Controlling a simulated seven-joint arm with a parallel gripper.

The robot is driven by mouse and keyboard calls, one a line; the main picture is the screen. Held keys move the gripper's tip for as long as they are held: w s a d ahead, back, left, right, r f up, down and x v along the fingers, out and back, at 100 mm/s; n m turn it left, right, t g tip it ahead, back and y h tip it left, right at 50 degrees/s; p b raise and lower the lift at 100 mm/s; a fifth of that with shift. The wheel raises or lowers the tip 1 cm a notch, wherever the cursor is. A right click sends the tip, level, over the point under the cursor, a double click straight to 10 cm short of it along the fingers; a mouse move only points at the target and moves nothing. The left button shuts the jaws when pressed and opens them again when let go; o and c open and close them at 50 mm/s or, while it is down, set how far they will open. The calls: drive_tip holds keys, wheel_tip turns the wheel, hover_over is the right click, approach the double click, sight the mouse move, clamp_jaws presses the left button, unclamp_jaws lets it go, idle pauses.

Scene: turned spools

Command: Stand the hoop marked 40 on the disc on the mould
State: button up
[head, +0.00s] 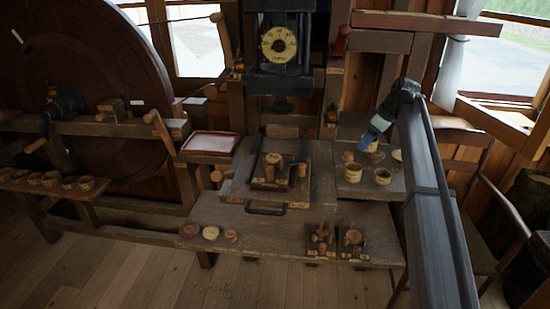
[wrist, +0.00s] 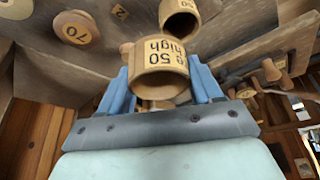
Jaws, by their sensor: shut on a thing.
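My gripper (wrist: 158,85), with blue fingers, is shut on a pale wooden hoop (wrist: 158,58). Its label, upside down in the wrist view, appears to read "50 high", not 40. In the head view my gripper (head: 375,138) is above the right side shelf, with the hoop (head: 371,147) partly hidden at its tip. Two other hoops stand on that shelf, a left one (head: 353,172) and a right one (head: 382,177); their marks are too small to read. A dark block with a round wooden top (head: 272,160), possibly the mould and disc, sits mid-bench.
The side shelf (head: 365,193) adjoins the bench. Several round pieces (head: 211,233) lie at the bench's front left. Two small dark stands (head: 321,240) (head: 353,240) are at its front right. A black handle (head: 265,210) fronts the middle platform. A press (head: 280,60) rises behind.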

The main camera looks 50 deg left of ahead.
drive_tip(key=s+a+r+n, duration=0.2)
drive_tip(key=s+a+r, duration=0.1)
drive_tip(key=s+a, duration=1.05)
wheel_tip(320, 180, up, 4)
drive_tip(key=m+t, duration=0.3)
drive_tip(key=m, duration=0.6)
hover_over(272, 155)
drive_tip(key=d, duration=0.2)
drive_tip(key=shift+s+a+f, duration=0.15)
drive_tip(key=shift+f, duration=2.25)
drive_tip(key=shift+s+a+f, duration=0.1)
drive_tip(key=shift+f, duration=2.25)
drive_tip(key=shift+f, duration=0.25)
drive_tip(key=o, duration=1)
